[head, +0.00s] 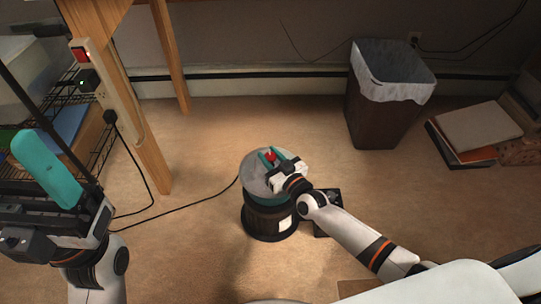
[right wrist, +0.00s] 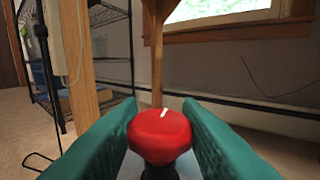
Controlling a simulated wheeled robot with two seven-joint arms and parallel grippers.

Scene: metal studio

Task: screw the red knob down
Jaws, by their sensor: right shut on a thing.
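The red knob (head: 270,154) is on the grey top of a round drum-like stand (head: 252,180) in the middle of the floor. In the right wrist view the knob (right wrist: 160,136) is round, with a white mark on its top pointing away and slightly right, and a dark stem below it. My right gripper (head: 271,157) is shut on the knob, one teal finger on each side. The stem's lower end is hidden. My left gripper (head: 48,168) is raised at the far left, away from the stand; its fingers overlap in the view.
A dark bin with a white liner (head: 390,75) stands behind, to the right. Books or boxes (head: 478,128) lie at far right. A wooden post with a power strip (head: 120,105) and a wire shelf (head: 75,120) are at left. A black cord (head: 185,206) runs to the stand.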

